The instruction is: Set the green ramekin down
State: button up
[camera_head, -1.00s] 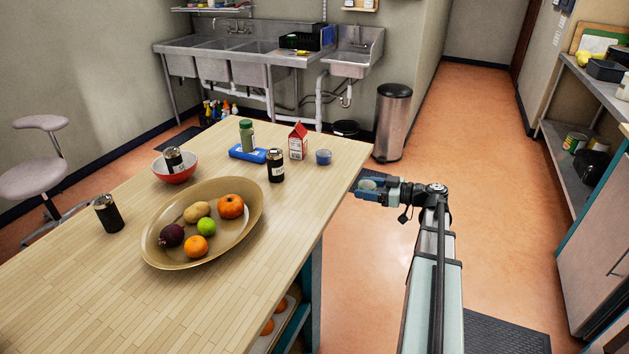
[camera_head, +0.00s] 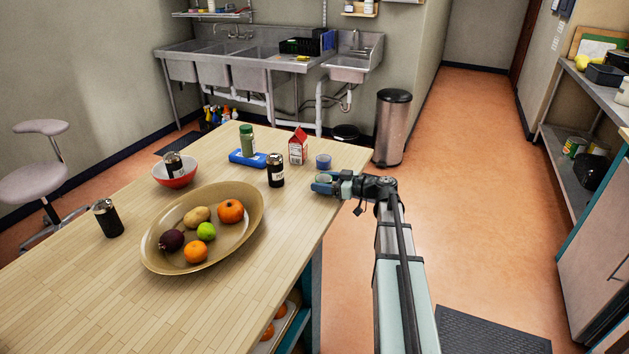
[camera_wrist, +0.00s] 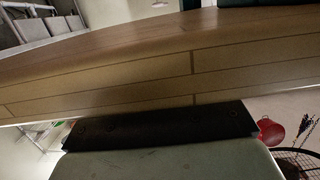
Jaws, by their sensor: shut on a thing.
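My gripper (camera_head: 324,185) is at the right edge of the wooden table (camera_head: 285,225), low over its top, in the head view. It is shut on a small greenish thing, which I take as the green ramekin; the fingers hide most of it. I cannot tell whether it touches the table. The wrist view shows the wooden surface (camera_wrist: 130,75) close up, with a dark bar and a pale green-grey shape below; the ramekin is not clearly made out there.
A small blue cup (camera_head: 323,161) stands just behind my gripper. A dark jar (camera_head: 276,170) and a red-and-white carton (camera_head: 298,146) stand to its left. A tan bowl of fruit (camera_head: 166,262) is further left. Bare tabletop lies between bowl and gripper.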

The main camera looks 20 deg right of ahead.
jog(key=x, duration=0.3)
jog(key=shift+w+a+r, duration=0.15)
jog(key=shift+w, duration=0.05)
jog(key=o, duration=1.1)
jog(key=shift+f, duration=0.2)
jog(key=shift+s, duration=0.1)
jog(key=v, duration=1.3)
jog(key=shift+s+d, duration=0.2)
jog(key=shift+d, duration=0.2)
jog(key=shift+c, duration=0.2)
